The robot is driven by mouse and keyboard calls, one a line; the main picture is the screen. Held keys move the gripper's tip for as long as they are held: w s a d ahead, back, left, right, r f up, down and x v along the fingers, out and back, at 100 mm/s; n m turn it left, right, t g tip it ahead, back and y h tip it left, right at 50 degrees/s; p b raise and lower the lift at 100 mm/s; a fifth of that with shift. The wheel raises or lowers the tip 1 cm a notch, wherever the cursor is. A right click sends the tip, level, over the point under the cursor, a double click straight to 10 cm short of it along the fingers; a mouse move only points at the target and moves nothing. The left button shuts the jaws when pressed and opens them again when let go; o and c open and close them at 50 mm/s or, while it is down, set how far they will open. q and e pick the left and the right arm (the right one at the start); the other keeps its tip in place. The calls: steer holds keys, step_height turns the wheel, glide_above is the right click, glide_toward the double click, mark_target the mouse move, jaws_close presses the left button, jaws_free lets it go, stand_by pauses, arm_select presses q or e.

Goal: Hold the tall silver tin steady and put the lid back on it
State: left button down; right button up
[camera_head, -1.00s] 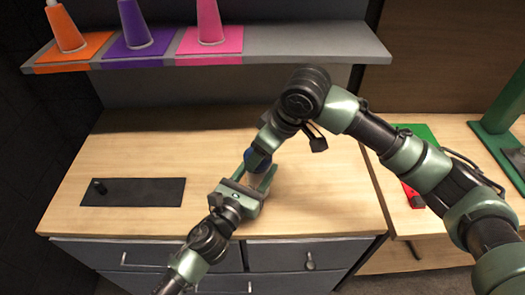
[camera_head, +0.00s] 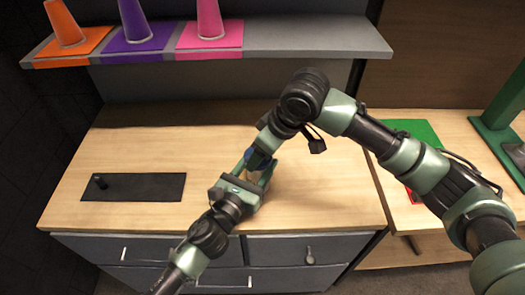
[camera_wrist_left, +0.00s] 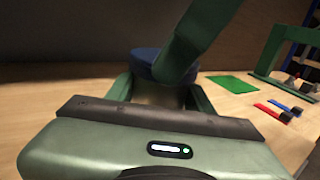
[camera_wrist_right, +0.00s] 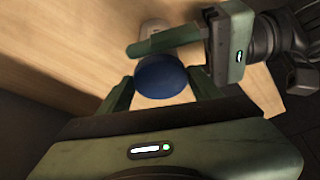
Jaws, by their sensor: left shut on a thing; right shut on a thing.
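The silver tin (camera_head: 255,175) stands on the wooden tabletop, mostly hidden by my arms in the head view. My left gripper (camera_head: 257,172) is shut around it, with a finger on each side. In the left wrist view, the tin (camera_wrist_left: 158,95) shows between the fingers, with the dark blue lid (camera_wrist_left: 150,58) at its top. My right gripper (camera_head: 256,157) comes from above and is shut on the lid, which is round and blue in the right wrist view (camera_wrist_right: 160,77). The lid is in line with the tin (camera_wrist_right: 154,27); I cannot tell whether it is fully seated.
A black mat (camera_head: 140,187) with a small black knob lies at the left. Orange, purple and pink cones (camera_head: 210,20) stand on the shelf above. A right-hand table holds a green mat (camera_head: 408,131) and a green stand (camera_head: 497,130). The tabletop around the tin is mostly clear.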

steer(key=shift+s+d+f, duration=0.1)
steer(key=shift+f, duration=0.7)
steer(key=o, duration=1.3)
steer(key=shift+r, duration=0.1)
steer(key=shift+r, duration=0.1)
steer(key=shift+r, duration=2.3)
steer(key=shift+c, duration=0.4)
